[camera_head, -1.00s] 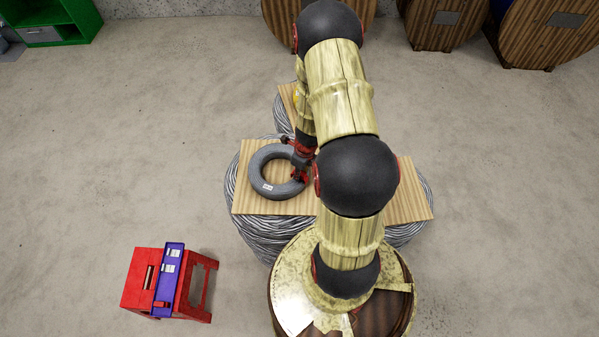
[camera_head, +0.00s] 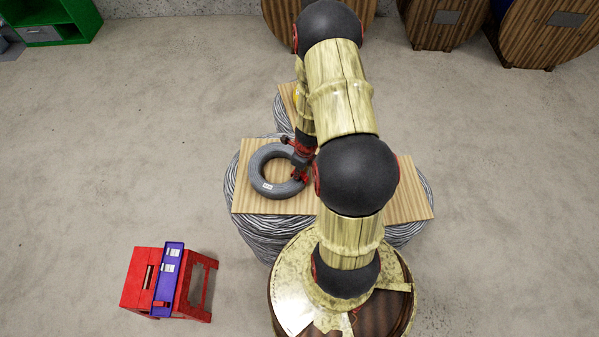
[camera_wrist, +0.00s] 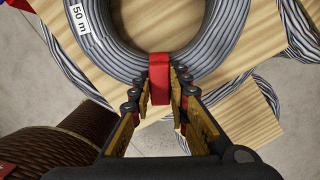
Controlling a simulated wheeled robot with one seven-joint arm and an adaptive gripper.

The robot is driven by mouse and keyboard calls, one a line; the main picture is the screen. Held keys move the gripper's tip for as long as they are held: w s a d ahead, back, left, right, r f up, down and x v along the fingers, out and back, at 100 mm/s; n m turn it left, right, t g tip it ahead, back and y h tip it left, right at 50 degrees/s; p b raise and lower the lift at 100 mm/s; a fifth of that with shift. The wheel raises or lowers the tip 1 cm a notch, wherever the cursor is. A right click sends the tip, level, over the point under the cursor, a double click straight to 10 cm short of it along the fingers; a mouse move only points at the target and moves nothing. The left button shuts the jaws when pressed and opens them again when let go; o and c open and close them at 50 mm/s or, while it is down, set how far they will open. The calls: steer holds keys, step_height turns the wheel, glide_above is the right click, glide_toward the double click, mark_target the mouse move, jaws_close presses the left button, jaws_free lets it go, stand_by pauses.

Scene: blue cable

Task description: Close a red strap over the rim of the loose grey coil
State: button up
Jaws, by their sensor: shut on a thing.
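The loose grey coil (camera_head: 259,181) lies flat on a wooden board, and a white label is on its near side. In the wrist view the coil (camera_wrist: 110,45) fills the top, with its "50 m" label at upper left. A red strap (camera_wrist: 160,75) lies across the coil's rim and hangs between my fingers. My gripper (camera_wrist: 161,88) is shut on the red strap at the rim. In the head view my gripper (camera_head: 299,175) is at the coil's right side, partly hidden by my arm. Whether the strap is fastened under the rim cannot be seen.
The wooden board (camera_head: 250,205) rests on large grey cable bundles (camera_head: 270,240). Another board shows on the right (camera_head: 412,190). A red stool with a blue tray (camera_head: 168,280) stands at lower left. Wooden drums (camera_head: 440,25) stand at the back. Open floor lies left.

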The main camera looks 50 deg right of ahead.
steer(key=o, duration=0.4)
steer(key=o, duration=0.4)
steer(key=shift+c, duration=0.2)
steer(key=shift+o, duration=1.3)
steer(key=shift+r, duration=0.1)
step_height(320, 180, up, 7)
steer(key=p, duration=0.7)
